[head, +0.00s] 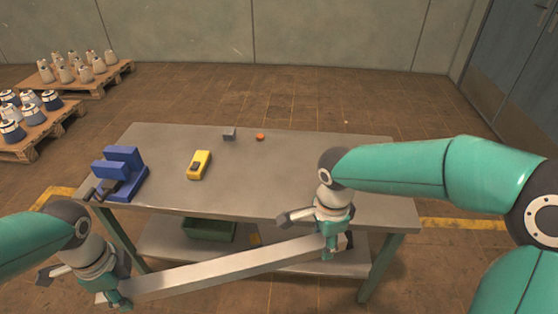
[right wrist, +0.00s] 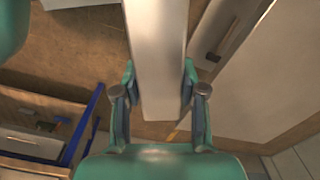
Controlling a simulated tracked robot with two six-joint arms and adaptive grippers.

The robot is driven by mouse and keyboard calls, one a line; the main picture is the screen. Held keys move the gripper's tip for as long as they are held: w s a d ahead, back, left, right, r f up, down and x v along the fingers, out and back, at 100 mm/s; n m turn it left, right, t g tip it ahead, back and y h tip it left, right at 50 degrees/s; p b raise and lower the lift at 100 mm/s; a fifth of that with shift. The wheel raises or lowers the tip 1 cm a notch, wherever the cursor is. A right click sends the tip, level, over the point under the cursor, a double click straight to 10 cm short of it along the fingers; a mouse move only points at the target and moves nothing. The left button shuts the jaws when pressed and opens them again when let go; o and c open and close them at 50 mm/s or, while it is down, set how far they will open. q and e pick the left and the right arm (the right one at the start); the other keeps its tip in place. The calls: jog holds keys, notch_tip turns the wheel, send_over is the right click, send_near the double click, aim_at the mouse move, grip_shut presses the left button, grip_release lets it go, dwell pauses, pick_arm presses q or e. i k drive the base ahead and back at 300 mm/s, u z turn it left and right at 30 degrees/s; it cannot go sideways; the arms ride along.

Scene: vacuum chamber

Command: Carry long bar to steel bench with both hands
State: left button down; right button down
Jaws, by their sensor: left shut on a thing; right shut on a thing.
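The long bar (head: 225,268) is a pale grey metal beam held between my two grippers, in front of the near edge of the steel bench (head: 255,190). In the head view its right end is higher in the picture than its left. My left gripper (head: 118,292) is shut on the bar's left end. My right gripper (head: 330,245) is shut on the bar near its right end, at the bench's front edge. In the right wrist view the bar (right wrist: 158,60) runs between the two fingers of my right gripper (right wrist: 160,100), one on each side.
On the bench are a blue vise (head: 122,172) at the left, a yellow tool (head: 199,165), a small grey block (head: 229,134) and an orange round item (head: 260,137). A green box (head: 208,230) sits on the lower shelf. Pallets (head: 85,80) stand back left. The bench's right part looks clear.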

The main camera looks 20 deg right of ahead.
aim_at(284, 183)
jog(key=z, duration=0.3)
jog(key=i, duration=1.35)
jog(key=z, duration=0.45)
